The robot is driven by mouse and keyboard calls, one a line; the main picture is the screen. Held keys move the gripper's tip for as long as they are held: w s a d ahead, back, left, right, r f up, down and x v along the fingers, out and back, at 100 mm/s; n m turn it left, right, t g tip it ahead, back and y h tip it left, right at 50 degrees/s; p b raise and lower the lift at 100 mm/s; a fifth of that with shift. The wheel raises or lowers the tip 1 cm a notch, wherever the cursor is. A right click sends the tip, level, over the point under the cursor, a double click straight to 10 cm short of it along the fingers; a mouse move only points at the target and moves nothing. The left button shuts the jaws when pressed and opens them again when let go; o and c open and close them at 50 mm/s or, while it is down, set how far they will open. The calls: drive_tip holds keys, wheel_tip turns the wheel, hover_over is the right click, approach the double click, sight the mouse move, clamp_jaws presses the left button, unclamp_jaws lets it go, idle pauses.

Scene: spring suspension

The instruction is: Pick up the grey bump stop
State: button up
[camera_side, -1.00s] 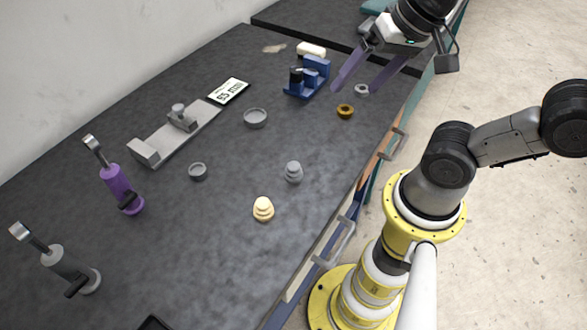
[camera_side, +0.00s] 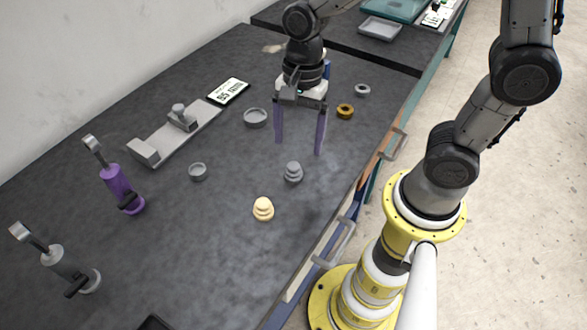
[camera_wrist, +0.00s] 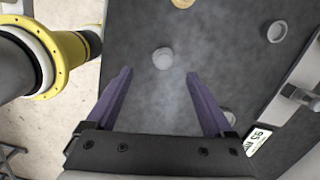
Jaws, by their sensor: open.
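The grey bump stop (camera_side: 293,172) is a small stepped grey piece standing upright on the dark table. In the wrist view the bump stop (camera_wrist: 163,58) shows as a pale grey round shape beyond the fingertips, a little left of the midline between them. My gripper (camera_side: 299,148) is open and empty, its two purple fingers pointing down above the table just behind the bump stop. In the wrist view my gripper (camera_wrist: 160,72) has its fingers spread wide apart. The bump stop is not between the fingers and appears untouched.
A cream bump stop (camera_side: 263,209) stands in front. Grey rings (camera_side: 255,118) (camera_side: 198,172) lie to the left, a brass ring (camera_side: 345,111) and a silver ring (camera_side: 362,90) to the right. Purple (camera_side: 121,190) and grey (camera_side: 70,268) shock absorbers are far left. A slide gauge (camera_side: 175,135) lies behind.

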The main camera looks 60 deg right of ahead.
sight(294, 165)
drive_tip(key=f, duration=0.8)
drive_tip(key=shift+w+a+f, duration=0.15)
drive_tip(key=shift+w+a, duration=0.15)
drive_tip(key=shift+a, duration=0.05)
clamp_jaws()
